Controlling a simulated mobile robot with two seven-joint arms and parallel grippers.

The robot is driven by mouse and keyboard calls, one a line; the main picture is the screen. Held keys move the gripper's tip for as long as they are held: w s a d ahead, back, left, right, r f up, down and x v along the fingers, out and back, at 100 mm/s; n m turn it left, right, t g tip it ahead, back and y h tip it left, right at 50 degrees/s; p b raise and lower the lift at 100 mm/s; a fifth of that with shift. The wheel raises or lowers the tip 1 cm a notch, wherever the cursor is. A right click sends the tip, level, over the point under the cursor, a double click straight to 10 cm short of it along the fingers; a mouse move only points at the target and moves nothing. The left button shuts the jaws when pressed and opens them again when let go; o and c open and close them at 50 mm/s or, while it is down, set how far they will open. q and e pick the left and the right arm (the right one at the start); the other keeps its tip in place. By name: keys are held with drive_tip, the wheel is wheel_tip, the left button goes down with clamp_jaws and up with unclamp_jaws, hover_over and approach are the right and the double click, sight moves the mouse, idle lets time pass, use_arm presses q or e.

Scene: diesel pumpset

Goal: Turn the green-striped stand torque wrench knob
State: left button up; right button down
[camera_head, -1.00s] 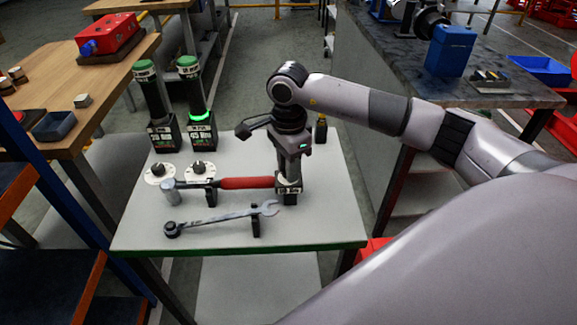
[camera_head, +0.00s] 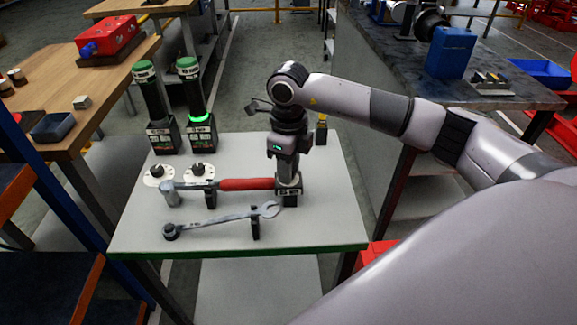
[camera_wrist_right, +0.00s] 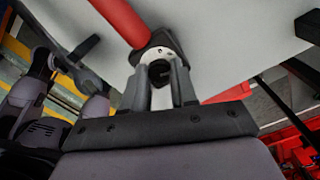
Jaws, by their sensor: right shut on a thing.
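The stand is a white-topped table with a green stripe along its front edge (camera_head: 240,250). My right gripper (camera_head: 287,168) points down at the table's right side, and its fingers are shut on a dark knob (camera_wrist_right: 160,72) in the right wrist view. The knob rises from a white dial (camera_wrist_right: 158,53) on a small dark block (camera_head: 289,200); the fingers hide much of it in the head view. Two more black knobs on white dials, a left one (camera_head: 157,171) and a right one (camera_head: 199,169), stand farther left. My left gripper is not in view.
Two green-capped dark posts, left (camera_head: 152,95) and right (camera_head: 197,100), stand at the back left; the right one has a lit green ring.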

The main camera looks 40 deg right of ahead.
drive_tip(key=m, duration=0.6)
drive_tip(key=shift+m, duration=0.3)
idle(0.4)
drive_tip(key=c, duration=0.9)
unclamp_jaws()
drive_tip(key=shift+r, duration=3.65)
drive_tip(key=shift+f, duration=0.1)
